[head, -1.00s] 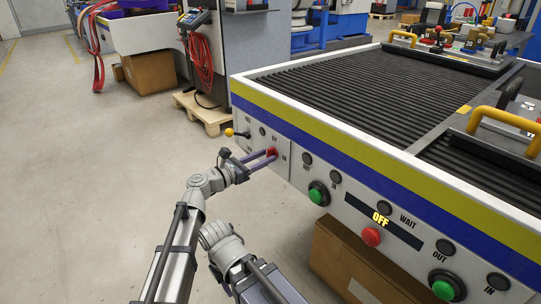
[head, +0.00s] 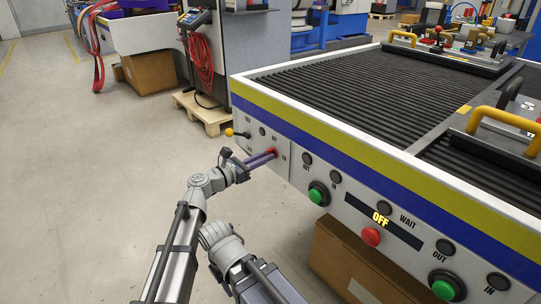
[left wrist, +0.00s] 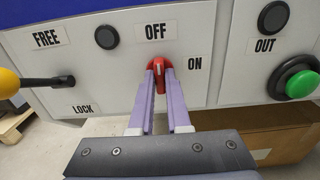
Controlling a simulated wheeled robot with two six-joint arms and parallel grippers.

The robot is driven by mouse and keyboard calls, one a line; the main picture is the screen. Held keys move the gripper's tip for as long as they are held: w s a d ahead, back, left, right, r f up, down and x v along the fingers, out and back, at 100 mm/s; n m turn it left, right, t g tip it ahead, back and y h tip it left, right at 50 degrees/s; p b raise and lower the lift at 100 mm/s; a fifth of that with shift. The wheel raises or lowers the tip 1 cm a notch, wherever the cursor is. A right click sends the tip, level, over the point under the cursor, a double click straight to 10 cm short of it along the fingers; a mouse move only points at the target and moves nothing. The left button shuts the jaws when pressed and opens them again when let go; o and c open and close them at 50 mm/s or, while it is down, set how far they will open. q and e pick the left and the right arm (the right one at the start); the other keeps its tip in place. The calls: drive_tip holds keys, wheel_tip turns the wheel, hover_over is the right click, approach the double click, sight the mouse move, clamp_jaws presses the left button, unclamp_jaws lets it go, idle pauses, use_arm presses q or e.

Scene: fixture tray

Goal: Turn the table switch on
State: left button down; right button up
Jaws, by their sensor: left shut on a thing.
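The table switch is a red rotary knob (left wrist: 160,76) on the white front panel, with an OFF label above it and an ON label to its right. Its white mark points up toward OFF. It also shows in the head view (head: 272,151). My left gripper (left wrist: 160,73) is shut on the knob, a purple finger on each side of it. In the head view the left gripper (head: 268,158) reaches the panel from the left. The display (head: 382,219) on the panel reads OFF. My right gripper is not in view; only part of that arm shows at the bottom.
A lever with a yellow ball (left wrist: 8,82) stands left of the knob, between FREE and LOCK labels. A green button (left wrist: 298,84) is to the right. A red button (head: 371,236) sits below the display. A cardboard box (head: 350,262) stands under the table.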

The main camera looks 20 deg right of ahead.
use_arm(q)
drive_tip(key=shift+m, duration=2.9)
drive_tip(key=shift+m, duration=2.9)
